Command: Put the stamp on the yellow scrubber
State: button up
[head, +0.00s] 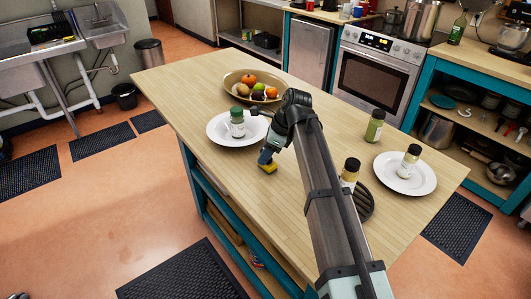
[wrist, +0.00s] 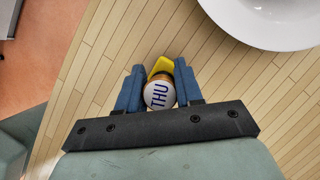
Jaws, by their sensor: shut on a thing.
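My gripper (head: 266,157) is low over the near left part of the wooden island. In the wrist view its two blue fingers (wrist: 160,93) are shut on the stamp (wrist: 160,95), which has a round white top lettered THU in dark blue. The yellow scrubber (head: 269,168) lies on the island top at the fingertips. In the wrist view the scrubber (wrist: 160,65) shows just beyond and under the stamp, which covers part of it. I cannot tell whether the stamp touches the scrubber. The stamp does not show clearly in the head view.
A white plate (head: 219,139) with a green-lidded jar (head: 237,122) is close behind the gripper. A fruit bowl (head: 231,80) stands farther back. A green jar (head: 375,126), another plate (head: 430,180) with a jar, and a dark-lidded jar (head: 350,172) stand to the right.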

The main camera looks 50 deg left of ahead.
jog(key=shift+f, duration=0.1)
jog(key=o, duration=1.1)
jog(key=shift+c, duration=0.2)
jog(key=v, duration=1.2)
